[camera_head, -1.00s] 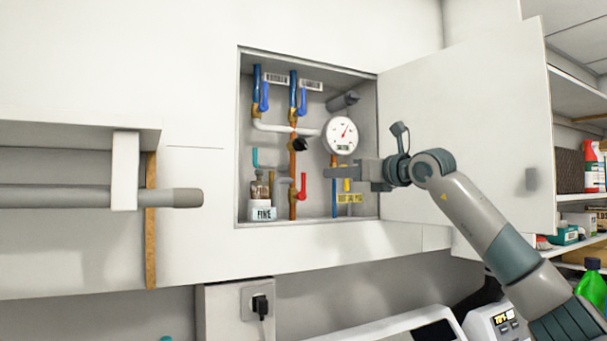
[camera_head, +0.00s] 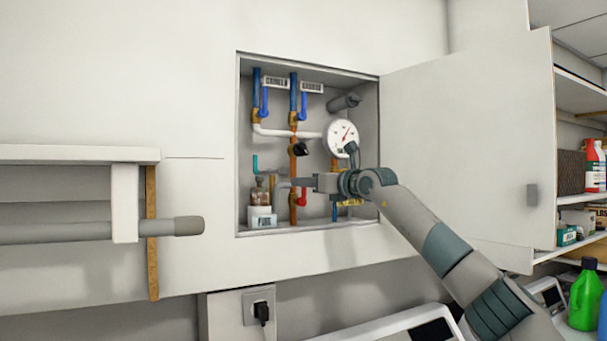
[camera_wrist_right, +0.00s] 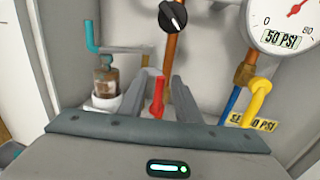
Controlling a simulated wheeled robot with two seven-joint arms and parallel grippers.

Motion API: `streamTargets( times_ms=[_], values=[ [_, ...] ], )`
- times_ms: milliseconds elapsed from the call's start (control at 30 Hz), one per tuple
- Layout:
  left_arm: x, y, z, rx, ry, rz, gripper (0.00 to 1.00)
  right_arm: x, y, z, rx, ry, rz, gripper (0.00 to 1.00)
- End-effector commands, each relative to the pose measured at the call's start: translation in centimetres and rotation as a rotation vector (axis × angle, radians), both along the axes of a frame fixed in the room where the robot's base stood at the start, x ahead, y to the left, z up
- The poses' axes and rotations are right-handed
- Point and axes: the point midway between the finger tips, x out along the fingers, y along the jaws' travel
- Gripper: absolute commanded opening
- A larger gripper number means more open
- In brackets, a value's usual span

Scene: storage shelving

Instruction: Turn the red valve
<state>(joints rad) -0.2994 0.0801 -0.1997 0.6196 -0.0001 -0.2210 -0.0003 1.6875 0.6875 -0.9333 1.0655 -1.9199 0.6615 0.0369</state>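The red valve (camera_head: 302,197) is a small red lever on the copper pipe low in the open wall cabinet. It is partly hidden behind my right gripper in the head view. In the right wrist view the red valve (camera_wrist_right: 157,97) stands upright between the two fingers, with a gap visible on each side. My right gripper (camera_head: 300,183) reaches into the cabinet at the valve. The right wrist view shows its fingers (camera_wrist_right: 157,85) apart on either side of the red lever. My left gripper does not show.
The cabinet door (camera_head: 465,140) stands open to the right. A yellow-handled valve (camera_wrist_right: 257,100) is right of the fingers.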

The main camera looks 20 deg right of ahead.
Motion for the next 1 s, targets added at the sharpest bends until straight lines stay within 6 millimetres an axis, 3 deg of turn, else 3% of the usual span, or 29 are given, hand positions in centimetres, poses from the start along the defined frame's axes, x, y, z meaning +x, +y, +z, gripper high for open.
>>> streamTargets(
  times_ms=[200, 533, 567, 667, 700, 1000],
  values=[
    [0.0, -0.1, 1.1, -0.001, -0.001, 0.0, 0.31, 1.4, 0.4, 0.1, 0.001, 0.0, -0.001, 0.3],
    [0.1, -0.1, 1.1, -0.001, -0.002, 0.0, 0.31, 1.6, 0.4, 0.0, 0.0, -0.001, -0.001, 0.3],
    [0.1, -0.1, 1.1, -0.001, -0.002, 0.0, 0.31, 1.6, 0.4, 0.0, 0.0, -0.001, -0.001, 0.28],
    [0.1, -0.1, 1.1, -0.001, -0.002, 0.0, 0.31, 1.6, 0.4, 0.0, 0.0, -0.001, -0.001, 0.04],
    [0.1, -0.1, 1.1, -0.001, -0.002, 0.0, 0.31, 1.6, 0.4, 0.0, 0.0, -0.001, -0.001, 0.0],
    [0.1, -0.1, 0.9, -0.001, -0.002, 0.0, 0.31, 1.6, 0.4, -0.1, 0.009, -0.001, -0.001, 0.0]
  ],
)
